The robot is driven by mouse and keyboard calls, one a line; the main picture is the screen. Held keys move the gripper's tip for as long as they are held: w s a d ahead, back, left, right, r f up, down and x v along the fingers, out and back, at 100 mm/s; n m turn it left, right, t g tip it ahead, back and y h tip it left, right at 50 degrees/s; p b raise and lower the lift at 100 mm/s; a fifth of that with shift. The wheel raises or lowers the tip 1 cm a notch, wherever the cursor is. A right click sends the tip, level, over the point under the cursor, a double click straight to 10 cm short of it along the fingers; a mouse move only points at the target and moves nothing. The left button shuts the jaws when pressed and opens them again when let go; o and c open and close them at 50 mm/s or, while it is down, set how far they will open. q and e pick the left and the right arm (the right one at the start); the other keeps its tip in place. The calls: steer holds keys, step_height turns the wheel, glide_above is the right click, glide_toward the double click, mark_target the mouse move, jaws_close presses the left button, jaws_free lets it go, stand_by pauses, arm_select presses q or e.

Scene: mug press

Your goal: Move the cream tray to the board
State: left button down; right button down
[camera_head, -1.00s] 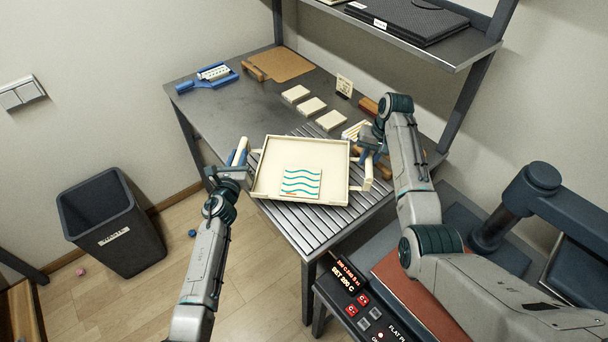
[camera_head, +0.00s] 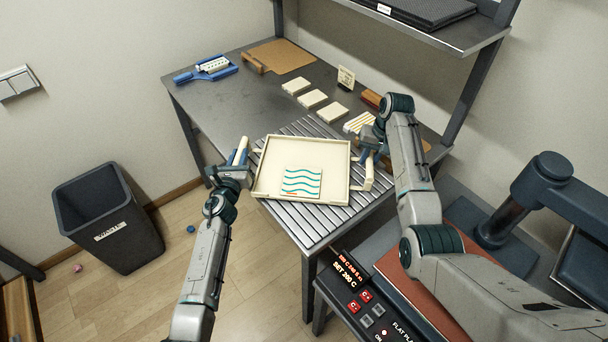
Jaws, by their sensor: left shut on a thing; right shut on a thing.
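The cream tray (camera_head: 329,166) is a shallow square tray with a handle on each side, over the grey slatted part of the table's near end. A cream tile with blue-green wavy lines (camera_head: 302,180) lies in it. My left gripper (camera_head: 240,160) is shut on the tray's left handle. My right gripper (camera_head: 370,160) is shut on the right handle, its fingers partly hidden by its own wrist. The tray looks roughly level; I cannot tell whether it touches the slats.
Several cream tiles (camera_head: 313,98) lie along the table's right side, by a small upright sign (camera_head: 345,79). A blue tool (camera_head: 206,71) lies at the far left corner. Bare tabletop (camera_head: 235,100) lies between tray and board. A press (camera_head: 362,290) stands at the near right, a bin (camera_head: 108,220) on the floor.

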arm_select(q)
steer(key=shift+a+f+b, duration=0.15)
steer(key=shift+f+b, duration=0.35)
steer(key=shift+f, duration=0.1)
arm_select(e)
steer(key=shift+d+f, duration=0.2)
steer(key=shift+f, duration=0.4)
arm_select(q)
steer(key=c, duration=1.3)
jaws_free()
steer(key=shift+s, duration=0.1)
arm_select(e)
steer(key=c, duration=1.3)
jaws_free()
steer(key=shift+r, duration=0.1)
arm_select(q)
steer(key=shift+r, duration=0.1)
arm_select(e)
steer(key=shift+a, duration=0.1)
arm_select(q)
steer(key=shift+s, duration=0.1)
